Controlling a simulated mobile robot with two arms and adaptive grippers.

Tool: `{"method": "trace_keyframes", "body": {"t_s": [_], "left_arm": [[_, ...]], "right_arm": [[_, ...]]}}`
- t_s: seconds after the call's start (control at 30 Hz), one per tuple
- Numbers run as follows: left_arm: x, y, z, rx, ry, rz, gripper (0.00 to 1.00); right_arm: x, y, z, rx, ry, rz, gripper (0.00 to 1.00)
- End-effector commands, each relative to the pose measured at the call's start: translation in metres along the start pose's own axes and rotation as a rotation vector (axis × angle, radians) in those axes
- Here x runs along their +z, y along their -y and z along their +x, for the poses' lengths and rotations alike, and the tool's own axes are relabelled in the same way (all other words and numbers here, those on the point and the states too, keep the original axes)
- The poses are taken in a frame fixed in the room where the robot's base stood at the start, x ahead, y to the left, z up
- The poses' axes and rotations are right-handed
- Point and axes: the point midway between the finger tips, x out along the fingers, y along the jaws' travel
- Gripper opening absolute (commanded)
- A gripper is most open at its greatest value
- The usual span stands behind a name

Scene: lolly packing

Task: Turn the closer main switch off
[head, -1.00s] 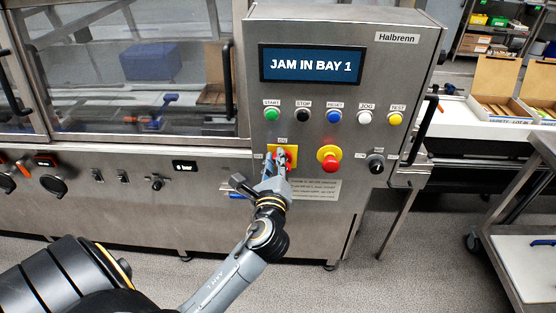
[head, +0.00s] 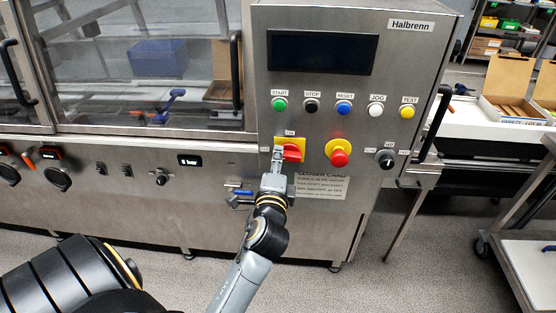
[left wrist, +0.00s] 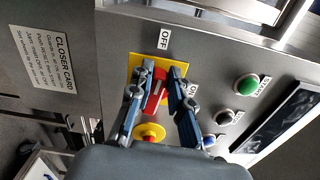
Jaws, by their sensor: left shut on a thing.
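The red handle of the main switch (head: 293,153) sits on a yellow plate (head: 290,143) on the steel control panel. In the left wrist view the red handle (left wrist: 155,92) lies in line with the OFF label (left wrist: 164,38); the ON label (left wrist: 193,87) is off to its side. My left gripper (head: 279,156) reaches up to the panel. In the left wrist view its fingers (left wrist: 156,95) stand on both sides of the handle, shut on it. The panel display (head: 322,52) is dark. My right gripper is not in view.
A red emergency knob on a yellow collar (head: 339,153) is close right of the switch. Coloured push buttons (head: 344,107) run above, and a black selector (head: 385,159) is further right. A blue-handled valve (head: 240,197) is below left. A cart (head: 530,245) stands at right.

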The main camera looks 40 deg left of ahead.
Motion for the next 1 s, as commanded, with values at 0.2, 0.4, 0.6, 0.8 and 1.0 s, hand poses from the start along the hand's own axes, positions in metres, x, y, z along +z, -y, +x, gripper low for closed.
{"method": "trace_keyframes", "body": {"t_s": [0.2,0.4,0.6,0.8,1.0], "left_arm": [[0.0003,-0.0027,0.0001,0.000,0.001,-0.080,0.00],[0.0000,-0.0032,0.0001,0.000,0.001,-0.110,0.00],[0.0000,-0.0031,0.0001,0.001,0.000,-0.114,0.00],[0.0000,-0.0032,0.0001,0.001,0.000,-0.113,0.00],[-0.0001,-0.0032,0.0000,0.001,0.000,-0.113,0.41]], "right_arm": [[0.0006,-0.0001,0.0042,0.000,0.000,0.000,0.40],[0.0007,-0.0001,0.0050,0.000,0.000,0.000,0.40],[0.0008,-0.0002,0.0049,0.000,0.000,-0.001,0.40],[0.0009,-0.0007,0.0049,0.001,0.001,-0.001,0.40],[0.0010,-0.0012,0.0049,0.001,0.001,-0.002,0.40]]}}
